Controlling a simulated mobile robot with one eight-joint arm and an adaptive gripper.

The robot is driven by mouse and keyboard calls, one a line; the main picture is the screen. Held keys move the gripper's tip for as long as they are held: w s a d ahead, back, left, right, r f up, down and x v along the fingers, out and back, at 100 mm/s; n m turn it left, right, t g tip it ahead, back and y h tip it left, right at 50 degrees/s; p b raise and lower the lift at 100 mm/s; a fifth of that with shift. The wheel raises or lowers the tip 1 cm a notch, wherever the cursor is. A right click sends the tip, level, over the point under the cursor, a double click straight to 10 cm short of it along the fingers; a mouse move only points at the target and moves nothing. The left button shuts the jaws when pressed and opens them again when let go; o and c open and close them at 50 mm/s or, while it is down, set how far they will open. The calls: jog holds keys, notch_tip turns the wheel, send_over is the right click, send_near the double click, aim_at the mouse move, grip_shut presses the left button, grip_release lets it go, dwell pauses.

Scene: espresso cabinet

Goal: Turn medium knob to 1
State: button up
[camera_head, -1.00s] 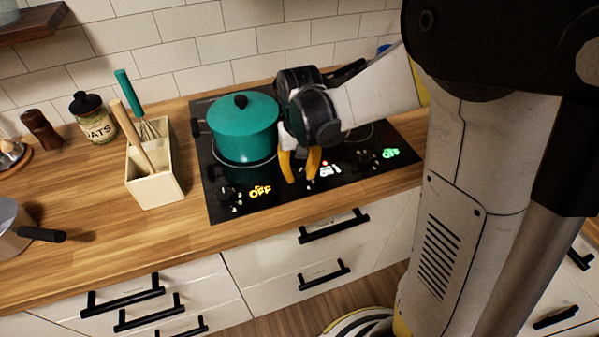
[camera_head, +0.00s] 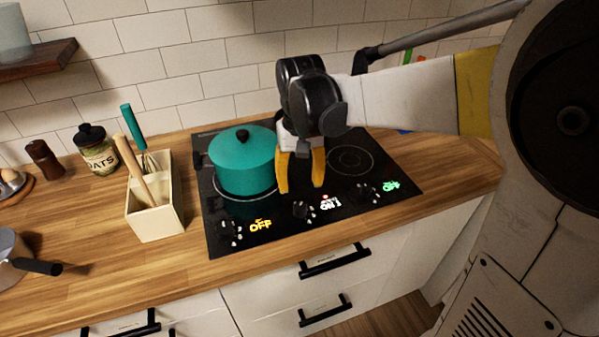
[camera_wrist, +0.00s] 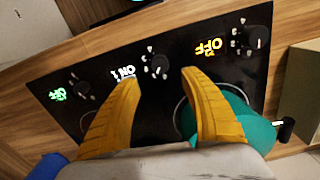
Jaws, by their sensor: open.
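A black stovetop carries three black knobs. The middle knob (camera_head: 303,210) has a white label (camera_head: 330,203) that reads ON 1, with a small red mark above it. The left knob (camera_head: 231,232) has a yellow OFF label, and the right knob (camera_head: 367,192) a green OFF label. My gripper (camera_head: 301,187) is open and empty, its yellow fingers pointing down behind the middle knob in the head view and apart from it. In the wrist view the middle knob (camera_wrist: 156,65) shows just beyond the gap between the fingertips (camera_wrist: 158,76).
A teal pot (camera_head: 243,160) with a lid stands on the burner left of my gripper. A cream utensil holder (camera_head: 154,209) and an oats jar (camera_head: 97,150) stand farther left. The burner (camera_head: 350,161) to the right is empty.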

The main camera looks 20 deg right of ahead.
jog(key=shift+r, duration=1.45)
jog(key=s+n+t, duration=0.1)
jog(key=s+t, duration=0.6)
jog(key=s, duration=0.5)
jog(key=shift+s+r, duration=0.35)
jog(key=shift+s, duration=0.05)
